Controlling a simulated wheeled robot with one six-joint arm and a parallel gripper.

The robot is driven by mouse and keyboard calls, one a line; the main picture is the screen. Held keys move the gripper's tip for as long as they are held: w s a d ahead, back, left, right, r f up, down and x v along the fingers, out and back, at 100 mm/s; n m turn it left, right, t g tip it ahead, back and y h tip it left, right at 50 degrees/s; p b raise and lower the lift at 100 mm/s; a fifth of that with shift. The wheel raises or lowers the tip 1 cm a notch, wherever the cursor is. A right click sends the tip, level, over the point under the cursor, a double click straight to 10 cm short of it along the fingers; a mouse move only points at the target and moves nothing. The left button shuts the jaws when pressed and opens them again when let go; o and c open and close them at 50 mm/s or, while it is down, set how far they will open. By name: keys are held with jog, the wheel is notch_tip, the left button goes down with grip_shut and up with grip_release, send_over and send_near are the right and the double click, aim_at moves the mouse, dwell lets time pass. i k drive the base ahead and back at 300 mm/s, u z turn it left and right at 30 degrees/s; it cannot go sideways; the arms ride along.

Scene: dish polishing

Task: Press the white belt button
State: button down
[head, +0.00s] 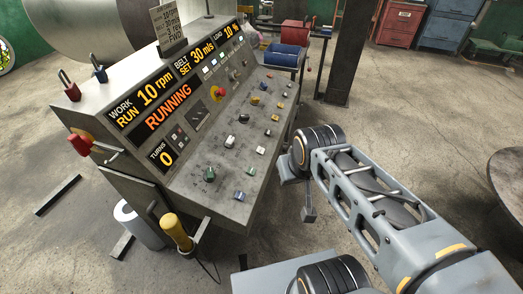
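A grey sloped control console (190,185) stands left of centre. Its lower panel carries several coloured buttons or knobs. I cannot read the labels, so I cannot tell which is the belt button. The displays read work run 10 rpm, "RUNNING" (168,106), belt set 30 m/s, load 10 % and turns 0. My gripper (308,213) seems to be the small grey end right of the console, apart from the buttons. Its fingers cannot be made out.
A green knob (209,174), a blue button (239,196) and a red emergency-type knob (218,92) are on the console. A yellow-handled part (176,232) juts from its front. A blue bin (285,56) and a dark post (346,50) stand behind.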

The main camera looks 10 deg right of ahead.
aim_at(260, 150)
jog(key=k, duration=1.25)
jog(key=u, duration=0.55)
jog(key=i, duration=1.4)
jog(key=z, duration=0.6)
